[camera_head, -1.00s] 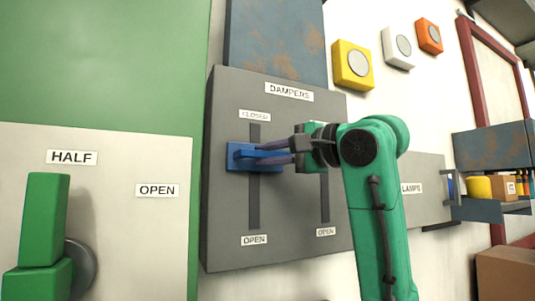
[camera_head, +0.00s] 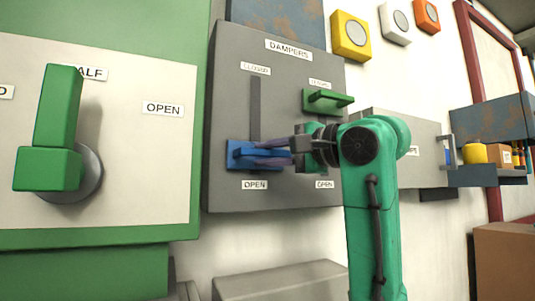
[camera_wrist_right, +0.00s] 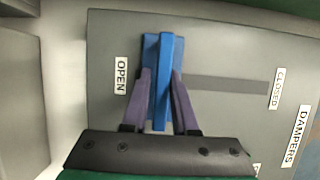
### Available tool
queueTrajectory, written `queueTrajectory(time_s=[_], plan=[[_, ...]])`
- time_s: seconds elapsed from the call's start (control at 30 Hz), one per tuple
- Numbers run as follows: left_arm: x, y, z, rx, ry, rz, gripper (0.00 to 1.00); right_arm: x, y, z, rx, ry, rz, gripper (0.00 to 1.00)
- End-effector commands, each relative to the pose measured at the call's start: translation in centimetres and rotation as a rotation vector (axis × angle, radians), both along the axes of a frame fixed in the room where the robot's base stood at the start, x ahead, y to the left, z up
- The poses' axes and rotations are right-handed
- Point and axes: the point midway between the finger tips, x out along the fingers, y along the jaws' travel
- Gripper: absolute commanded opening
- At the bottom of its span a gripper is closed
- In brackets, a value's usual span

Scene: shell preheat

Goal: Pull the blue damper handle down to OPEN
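The blue damper handle (camera_head: 241,154) is at the low end of its slot on the grey DAMPERS panel (camera_head: 225,100), just above the left OPEN label (camera_head: 255,185). Its CLOSED label (camera_head: 256,68) is at the top of the slot. My right gripper (camera_head: 268,152) reaches it from the right. In the right wrist view the blue handle (camera_wrist_right: 164,70) stands between the two purple fingers (camera_wrist_right: 160,102), which are close against its sides. My left gripper is not in view.
A green damper handle (camera_head: 327,101) sits high in the slot to the right, above my arm. A green lever (camera_head: 55,125) stands on a pale panel (camera_head: 140,190) at left, near HALF. A grey box (camera_head: 285,280) is below the DAMPERS panel.

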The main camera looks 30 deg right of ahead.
Motion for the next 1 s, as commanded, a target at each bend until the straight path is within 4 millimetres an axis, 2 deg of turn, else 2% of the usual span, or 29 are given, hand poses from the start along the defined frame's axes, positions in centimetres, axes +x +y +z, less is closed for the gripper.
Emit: queueTrajectory(time_s=[0.03, 0.07, 0.37, 0.47, 0.57, 0.8, 0.9, 1.0], plan=[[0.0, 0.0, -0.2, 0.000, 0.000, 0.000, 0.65, 0.3, 0.2, -0.6, -0.005, 0.015, 0.003, 0.43], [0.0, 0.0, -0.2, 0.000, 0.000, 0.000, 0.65, 0.3, 0.2, -0.6, -0.004, 0.014, 0.002, 0.50], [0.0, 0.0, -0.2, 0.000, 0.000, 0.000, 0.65, 0.1, 0.0, -0.3, -0.002, 0.006, 0.000, 0.50], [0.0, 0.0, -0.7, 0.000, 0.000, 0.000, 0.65, -0.7, -0.3, -0.4, -0.001, 0.003, -0.001, 0.50], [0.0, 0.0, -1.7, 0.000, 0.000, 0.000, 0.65, -2.7, -1.0, -0.6, 0.000, 0.000, -0.001, 0.50], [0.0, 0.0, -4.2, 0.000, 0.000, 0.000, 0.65, -9.5, -3.3, -0.7, -0.001, 0.002, 0.000, 0.50], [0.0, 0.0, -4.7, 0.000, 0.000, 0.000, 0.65, -11.7, -4.0, -0.6, -0.003, 0.004, 0.001, 0.50], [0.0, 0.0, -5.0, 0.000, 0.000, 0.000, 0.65, -13.0, -4.5, -0.5, -0.002, 0.007, 0.001, 0.50]])
